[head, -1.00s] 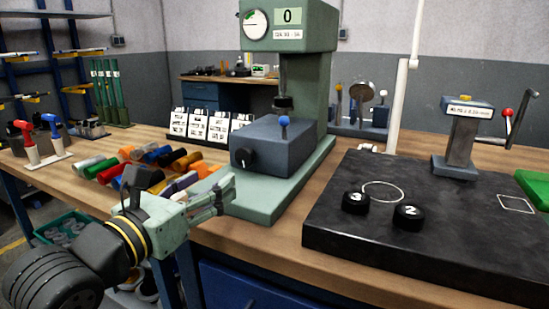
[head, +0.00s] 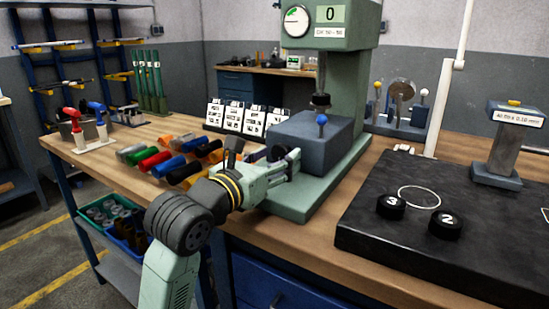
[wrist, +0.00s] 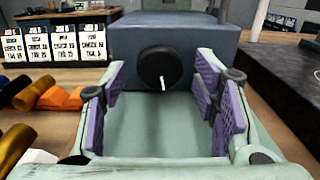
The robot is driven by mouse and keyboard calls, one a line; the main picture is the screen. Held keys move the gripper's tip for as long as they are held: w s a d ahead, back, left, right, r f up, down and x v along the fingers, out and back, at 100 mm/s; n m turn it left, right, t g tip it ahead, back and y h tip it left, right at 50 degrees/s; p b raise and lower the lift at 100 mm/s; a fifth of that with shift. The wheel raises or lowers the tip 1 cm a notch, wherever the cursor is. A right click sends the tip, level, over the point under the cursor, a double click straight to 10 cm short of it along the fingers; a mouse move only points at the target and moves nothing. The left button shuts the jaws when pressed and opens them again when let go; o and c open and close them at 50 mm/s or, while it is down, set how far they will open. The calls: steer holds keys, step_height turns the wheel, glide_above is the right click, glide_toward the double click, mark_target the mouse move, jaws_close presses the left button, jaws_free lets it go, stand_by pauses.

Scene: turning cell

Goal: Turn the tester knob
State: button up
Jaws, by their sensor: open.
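The tester is a tall green machine (head: 349,95) with a dial and a display reading 0. Its grey-blue block (head: 310,138) has a blue ball on top. The black round knob (wrist: 159,68) with a white mark is on the block's front face in the wrist view; the mark points down, slightly right. In the wrist view my gripper (wrist: 166,105) is open and empty. Its purple-padded fingers point at the block, with the knob ahead between them, apart from both pads.
Several coloured cylinders (head: 176,165) lie left of the tester, with white cards (head: 250,117) behind them. A black plate (head: 430,245) with two numbered black pucks (head: 391,206) is at right. Bare wood (head: 290,235) shows along the bench front.

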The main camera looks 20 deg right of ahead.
steer(key=shift+c, duration=0.4)
steer(key=c, duration=1)
steer(key=shift+f+m+b, duration=0.25)
steer(key=shift+m+b, duration=0.55)
steer(key=shift+b, duration=0.35)
steer(key=shift+c, duration=0.2)
steer(key=shift+r+m+b, duration=0.1)
steer(key=shift+m+b, duration=0.6)
steer(key=shift+r, duration=0.15)
steer(key=o, duration=1.1)
